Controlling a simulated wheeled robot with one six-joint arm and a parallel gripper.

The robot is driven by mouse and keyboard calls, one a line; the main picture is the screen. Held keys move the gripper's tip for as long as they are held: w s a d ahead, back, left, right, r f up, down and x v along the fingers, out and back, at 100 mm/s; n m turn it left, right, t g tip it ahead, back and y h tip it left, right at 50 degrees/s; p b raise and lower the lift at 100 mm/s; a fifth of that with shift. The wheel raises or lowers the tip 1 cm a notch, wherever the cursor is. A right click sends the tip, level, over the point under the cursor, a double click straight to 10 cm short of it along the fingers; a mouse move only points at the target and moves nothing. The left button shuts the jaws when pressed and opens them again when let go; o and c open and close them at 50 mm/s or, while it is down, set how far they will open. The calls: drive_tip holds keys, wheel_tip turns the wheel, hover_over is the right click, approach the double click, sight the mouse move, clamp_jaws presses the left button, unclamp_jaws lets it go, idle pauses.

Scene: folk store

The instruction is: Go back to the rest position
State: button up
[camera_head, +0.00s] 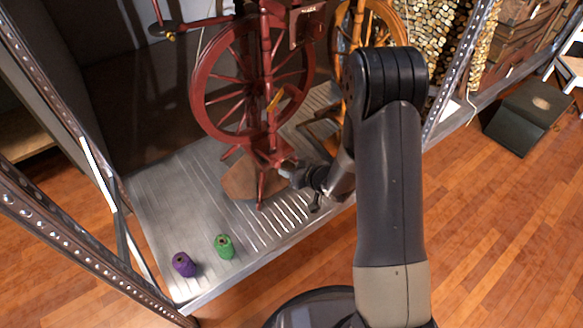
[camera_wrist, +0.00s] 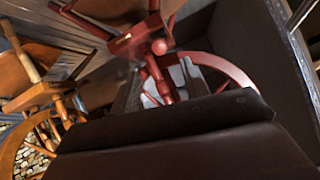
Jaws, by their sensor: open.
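My gripper (camera_head: 289,168) is low over the metal shelf (camera_head: 165,195), right beside the base of the red spinning wheel (camera_head: 265,90). It is open, and I see nothing held in it. From the head view I cannot tell whether it touches the wheel's red legs. My dark arm folds down from the upper right toward it. In the wrist view, the red spinning wheel (camera_wrist: 162,75) is close and partly blurred, and a large dark surface covers the bottom.
A purple spool (camera_head: 183,264) and a green spool (camera_head: 224,246) stand at the shelf's front left. An orange-brown spinning wheel (camera_head: 385,22) stands behind my arm. Metal posts (camera_head: 70,125) flank the shelf.

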sight(278, 164)
idle(0.4)
drive_tip(key=b+x, duration=0.3)
drive_tip(key=x, duration=0.8)
drive_tip(key=shift+f, duration=0.1)
